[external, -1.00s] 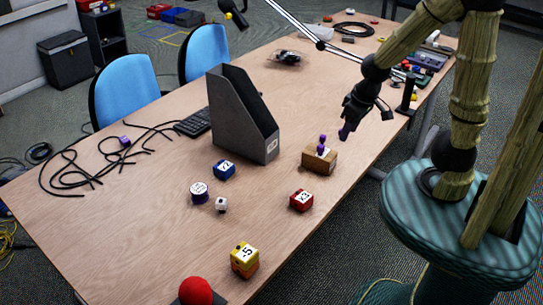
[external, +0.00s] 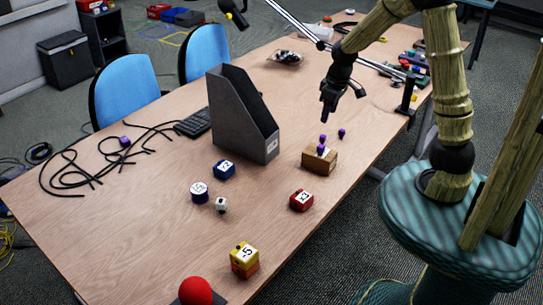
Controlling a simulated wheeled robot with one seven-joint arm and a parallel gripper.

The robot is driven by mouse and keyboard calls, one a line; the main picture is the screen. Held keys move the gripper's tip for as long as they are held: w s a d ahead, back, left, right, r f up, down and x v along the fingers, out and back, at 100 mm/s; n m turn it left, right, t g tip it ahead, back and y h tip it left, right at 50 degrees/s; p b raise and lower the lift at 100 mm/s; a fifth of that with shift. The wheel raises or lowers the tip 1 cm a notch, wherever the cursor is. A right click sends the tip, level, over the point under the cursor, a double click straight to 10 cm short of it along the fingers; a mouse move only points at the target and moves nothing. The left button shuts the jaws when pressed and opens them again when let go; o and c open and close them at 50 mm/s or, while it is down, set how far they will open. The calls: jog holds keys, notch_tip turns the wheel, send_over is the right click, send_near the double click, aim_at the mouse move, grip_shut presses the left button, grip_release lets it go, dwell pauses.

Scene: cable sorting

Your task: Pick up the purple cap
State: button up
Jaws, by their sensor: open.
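A small purple piece (external: 341,132) stands on the table just right of and behind a wooden block (external: 326,163). Two more small purple pieces (external: 322,139) show at the block's top, one above the other. All are too small for me to tell which is the purple cap. My gripper (external: 327,116) points down above and behind the block, to the left of the lone purple piece and apart from it. It is open, and I see nothing held in it.
A grey file holder (external: 240,115) stands left of the block. Black cables (external: 75,180) lie at the left. A lamp arm crosses behind my gripper.

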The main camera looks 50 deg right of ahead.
send_over(323, 136)
jog(key=s, duration=0.2)
notch_tip(323, 136, down, 6)
jog(key=shift+d+r+n+y+b, duration=0.1)
jog(key=shift+d+n+y+b, duration=0.2)
jog(key=shift+n+b, duration=0.1)
jog(key=f, duration=0.4)
jog(key=w+f, duration=0.1)
jog(key=f, duration=0.3)
jog(key=f+p, duration=0.1)
jog(key=f, duration=0.3)
jog(key=shift+w+a+f, duration=0.1)
jog(key=shift+w+a, duration=0.05)
jog(key=shift+w, duration=0.15)
jog(key=shift+w+a+f+p, duration=0.15)
jog(key=shift+f+p, duration=0.15)
jog(key=shift+f, duration=1)
jog(key=shift+w+d+f+p, duration=0.1)
jog(key=shift+f+p, duration=0.15)
jog(key=shift+f, duration=1.05)
